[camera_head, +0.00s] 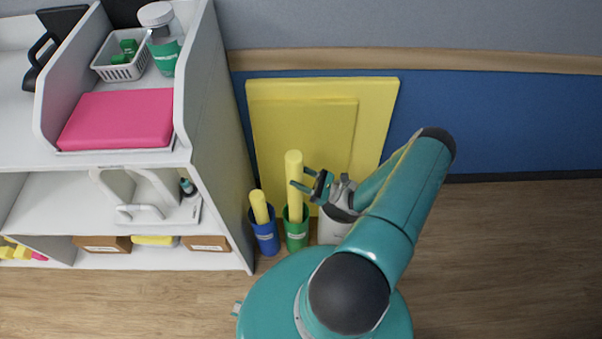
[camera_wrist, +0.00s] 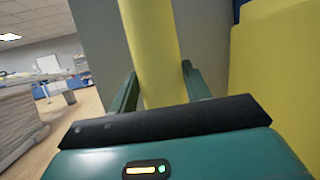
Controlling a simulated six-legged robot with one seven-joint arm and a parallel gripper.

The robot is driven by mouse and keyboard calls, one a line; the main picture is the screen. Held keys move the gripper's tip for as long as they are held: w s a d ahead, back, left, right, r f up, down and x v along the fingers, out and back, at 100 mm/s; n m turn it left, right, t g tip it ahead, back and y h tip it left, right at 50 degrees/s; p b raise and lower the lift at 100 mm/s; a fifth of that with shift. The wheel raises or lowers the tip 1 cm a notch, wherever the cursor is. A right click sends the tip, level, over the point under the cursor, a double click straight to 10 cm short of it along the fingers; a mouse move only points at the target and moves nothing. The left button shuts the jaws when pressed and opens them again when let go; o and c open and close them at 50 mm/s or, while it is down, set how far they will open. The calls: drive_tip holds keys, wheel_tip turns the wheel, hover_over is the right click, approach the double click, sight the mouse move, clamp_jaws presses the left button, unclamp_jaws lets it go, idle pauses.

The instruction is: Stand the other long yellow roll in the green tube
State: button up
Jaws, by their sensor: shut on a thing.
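A long yellow roll (camera_head: 294,178) stands nearly upright in the head view, its lower end at the green tube (camera_head: 297,232). My gripper (camera_head: 300,178) is shut on this roll at its upper part. In the wrist view the roll (camera_wrist: 155,45) runs upward between my two gripper fingers (camera_wrist: 158,88). How deep its lower end sits inside the green tube cannot be told. A second yellow roll (camera_head: 259,206) stands in the blue tube (camera_head: 265,235) just left of the green one, tilted slightly and showing less length.
A white bin (camera_head: 331,229) stands right of the green tube, partly behind my arm. Yellow panels (camera_head: 378,110) lean on the blue wall behind. A white shelf unit (camera_head: 215,150) with a pink box (camera_head: 118,118) is close on the left. Wooden floor (camera_head: 500,250) is free at right.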

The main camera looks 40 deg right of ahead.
drive_tip(key=shift+f, duration=5.15)
drive_tip(key=o, duration=1.1)
approach(301, 193)
drive_tip(key=s+d+f, duration=0.2)
drive_tip(key=f, duration=0.1)
drive_tip(key=shift+d+f, duration=0.1)
drive_tip(key=shift+d, duration=0.25)
